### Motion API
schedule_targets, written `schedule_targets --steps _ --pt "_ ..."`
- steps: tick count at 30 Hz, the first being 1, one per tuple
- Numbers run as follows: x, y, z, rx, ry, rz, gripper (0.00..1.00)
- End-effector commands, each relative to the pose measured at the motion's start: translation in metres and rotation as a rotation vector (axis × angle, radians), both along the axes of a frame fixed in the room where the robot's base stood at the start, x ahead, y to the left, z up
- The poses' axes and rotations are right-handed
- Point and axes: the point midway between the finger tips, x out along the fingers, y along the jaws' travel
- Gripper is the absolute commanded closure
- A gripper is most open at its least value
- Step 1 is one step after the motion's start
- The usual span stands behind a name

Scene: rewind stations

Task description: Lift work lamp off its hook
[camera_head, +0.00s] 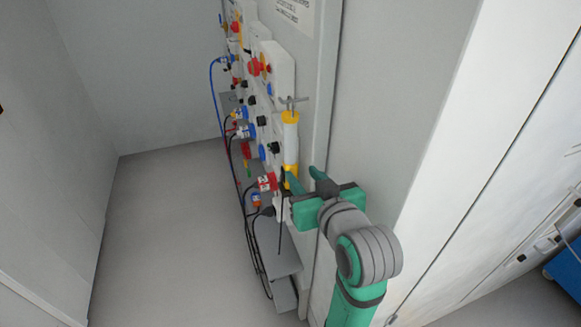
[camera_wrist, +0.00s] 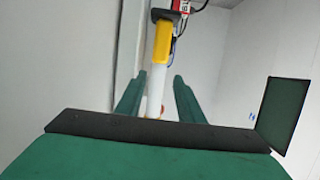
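The work lamp (camera_head: 291,143) is a slim upright tube with a white body and yellow ends. It hangs at the edge of the panel from a grey metal hook (camera_head: 292,101). My gripper (camera_head: 302,173) is near the lamp's lower yellow end, with its green fingers spread. In the wrist view the lamp (camera_wrist: 160,77) appears in the gap between the fingers (camera_wrist: 158,76), with space visible on both sides. I cannot tell how deep the lamp sits between them. Nothing is held.
Panels with knobs, red buttons (camera_head: 255,67) and plugged cables line the wall left of the lamp. Dark cables (camera_head: 247,225) hang below them, near a grey box (camera_head: 282,255). The floor (camera_head: 175,225) to the left is clear. A blue object (camera_head: 565,270) stands far right.

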Motion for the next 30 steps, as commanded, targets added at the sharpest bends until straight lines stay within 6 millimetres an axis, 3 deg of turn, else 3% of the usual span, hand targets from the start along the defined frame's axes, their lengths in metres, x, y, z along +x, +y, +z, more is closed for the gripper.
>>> schedule_targets --steps 30 --pt "0.098 0.031 -0.026 -0.006 0.001 0.006 0.66"
